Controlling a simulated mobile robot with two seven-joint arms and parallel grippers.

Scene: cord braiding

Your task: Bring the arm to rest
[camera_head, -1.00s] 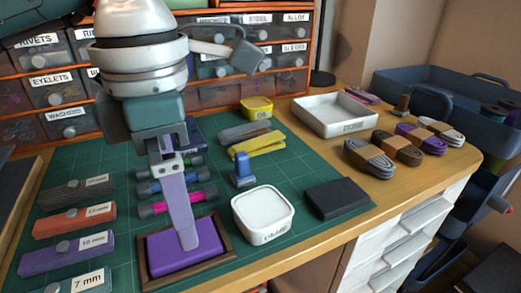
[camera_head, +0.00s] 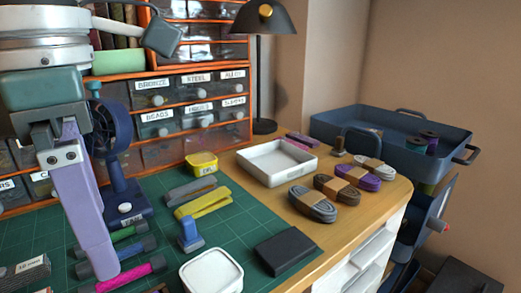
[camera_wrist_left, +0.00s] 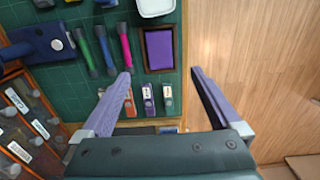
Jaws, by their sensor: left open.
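My left gripper (camera_head: 105,272) hangs at the left of the head view, fingers pointing down, with one finger seen clearly. In the left wrist view the two purple fingers (camera_wrist_left: 161,76) are spread wide with nothing between them. Beneath them lie the green mat (camera_wrist_left: 65,85), a purple block (camera_wrist_left: 159,50) in a brown frame, and bare wood to the right. In the head view the finger overlaps the coloured rods (camera_head: 123,233); it appears to be above them, not touching. My right gripper is not in view.
A blue fan-like stand (camera_head: 125,205), the drawer cabinet (camera_head: 195,110) and a black lamp (camera_head: 264,60) stand behind. A white container (camera_head: 211,272), a dark block (camera_head: 287,253), a white tray (camera_head: 277,165) and cord bundles (camera_head: 312,204) lie to the right.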

